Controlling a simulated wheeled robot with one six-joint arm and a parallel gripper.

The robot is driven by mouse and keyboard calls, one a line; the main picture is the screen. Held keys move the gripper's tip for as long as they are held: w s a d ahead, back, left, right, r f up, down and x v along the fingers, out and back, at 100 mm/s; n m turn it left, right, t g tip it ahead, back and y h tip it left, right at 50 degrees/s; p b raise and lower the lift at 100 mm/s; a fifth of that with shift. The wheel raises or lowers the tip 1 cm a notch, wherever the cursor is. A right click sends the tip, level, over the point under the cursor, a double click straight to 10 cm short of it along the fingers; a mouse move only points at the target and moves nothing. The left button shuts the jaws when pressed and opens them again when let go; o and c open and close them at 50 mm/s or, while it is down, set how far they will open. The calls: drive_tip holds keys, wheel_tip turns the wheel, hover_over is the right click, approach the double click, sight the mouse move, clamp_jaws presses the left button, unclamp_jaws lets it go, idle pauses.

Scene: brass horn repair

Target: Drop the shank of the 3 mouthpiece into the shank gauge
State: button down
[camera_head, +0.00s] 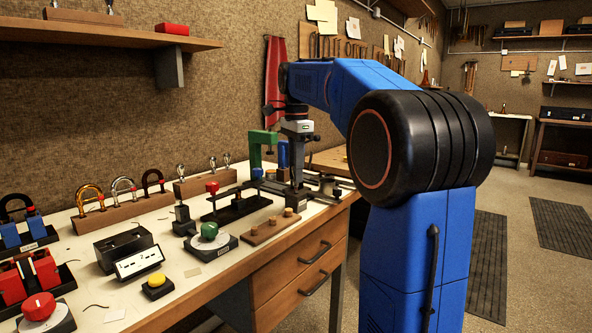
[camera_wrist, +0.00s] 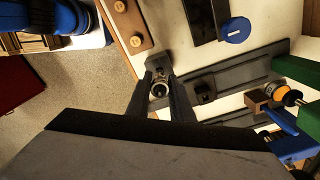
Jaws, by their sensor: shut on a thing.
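My gripper (camera_head: 297,186) points down over the back right part of the bench in the head view. In the wrist view its two dark fingers (camera_wrist: 163,88) are shut on a silver round mouthpiece (camera_wrist: 159,90), seen from above by its cup. Its number and its shank are hidden. A small dark block (camera_wrist: 162,75) shows just behind and below the mouthpiece; it may be the shank gauge, but I cannot tell whether the shank is in it or above it. Several silver mouthpieces stand in a wooden rack (camera_head: 205,183) at the wall in the head view.
A green clamp (camera_head: 262,142) stands close to my gripper. A black fixture (camera_head: 236,207) and a board with wooden knobs (camera_head: 272,228) lie in front. A green-knobbed device (camera_head: 211,238) and a labelled black box (camera_head: 124,247) stand nearer. The bench's front edge runs close by.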

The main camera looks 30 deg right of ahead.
drive_tip(key=shift+f, duration=0.5)
idle(0.8)
drive_tip(key=c, duration=1.5)
unclamp_jaws()
drive_tip(key=shift+r, duration=0.1)
